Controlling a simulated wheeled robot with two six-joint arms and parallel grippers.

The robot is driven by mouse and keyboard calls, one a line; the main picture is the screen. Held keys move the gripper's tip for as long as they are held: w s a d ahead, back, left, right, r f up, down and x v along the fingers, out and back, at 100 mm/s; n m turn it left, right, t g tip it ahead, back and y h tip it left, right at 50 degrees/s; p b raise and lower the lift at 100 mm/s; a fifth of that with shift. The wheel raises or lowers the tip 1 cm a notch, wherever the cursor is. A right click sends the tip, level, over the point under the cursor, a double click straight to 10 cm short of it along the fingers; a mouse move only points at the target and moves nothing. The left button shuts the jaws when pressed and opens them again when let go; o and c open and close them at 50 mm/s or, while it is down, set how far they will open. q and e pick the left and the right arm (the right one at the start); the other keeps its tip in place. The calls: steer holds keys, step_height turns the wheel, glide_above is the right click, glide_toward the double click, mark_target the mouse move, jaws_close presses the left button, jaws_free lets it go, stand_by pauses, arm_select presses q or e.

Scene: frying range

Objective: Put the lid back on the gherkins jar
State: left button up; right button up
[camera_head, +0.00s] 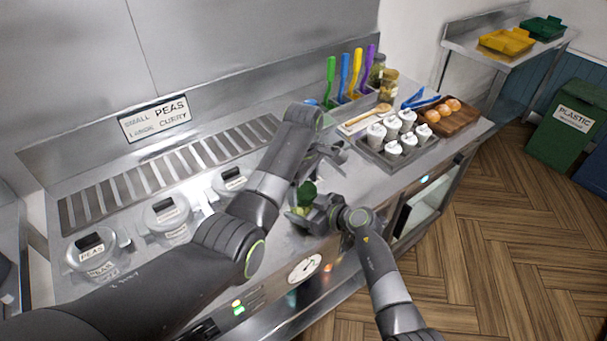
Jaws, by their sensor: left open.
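My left gripper (322,160) is open above the counter, with its fingers spread just above and behind my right gripper. My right gripper (312,213) is low at the counter's front edge, beside a small jar with yellow-green contents (299,213), mostly hidden by the gripper. Whether its fingers are closed on the jar cannot be told. A dark green round piece (307,193) shows right above the jar, between the two grippers; I cannot tell whether it is a lid or touches the jar. Two more jars (388,87) (378,66) stand at the back right of the counter.
Lidded steel pots (168,212) stand at the left, before a slatted grille (170,172). Coloured-handled utensils (355,70) stand at the back. A tray of white cups (378,160) and a board of round brown items (458,122) occupy the right.

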arm_select(q)
steer(key=shift+f, duration=0.25)
steer(key=c, duration=1)
steer(key=m, duration=0.5)
steer(key=shift+m, duration=0.3)
steer(key=m, duration=0.4)
steer(key=o, duration=1.1)
steer(key=shift+c, duration=0.2)
